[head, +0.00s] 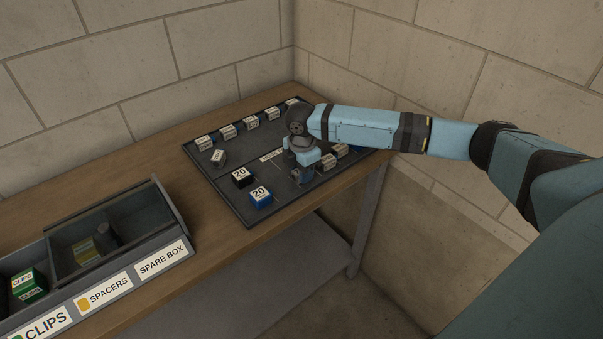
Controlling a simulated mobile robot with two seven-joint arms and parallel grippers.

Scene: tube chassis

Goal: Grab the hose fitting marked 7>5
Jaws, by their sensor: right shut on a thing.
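My right gripper (303,172) points down over the right part of the dark tray (232,201). It is shut on a small dark part that its fingers mostly hide, and I cannot read any marking on that part. Several grey fittings with white labels, such as one at the back (251,122), stand in a row along the tray's far edge. The labels are too small to read, so I cannot tell which is 7>5. My left gripper is not in view.
A black block marked 20 (242,178) and a blue block marked 20 (260,196) sit at the tray's front. More labelled blocks (341,150) stand right of the gripper. A grey bin (160,263) labelled clips, spacers and spare box stands at front left. Walls close the back.

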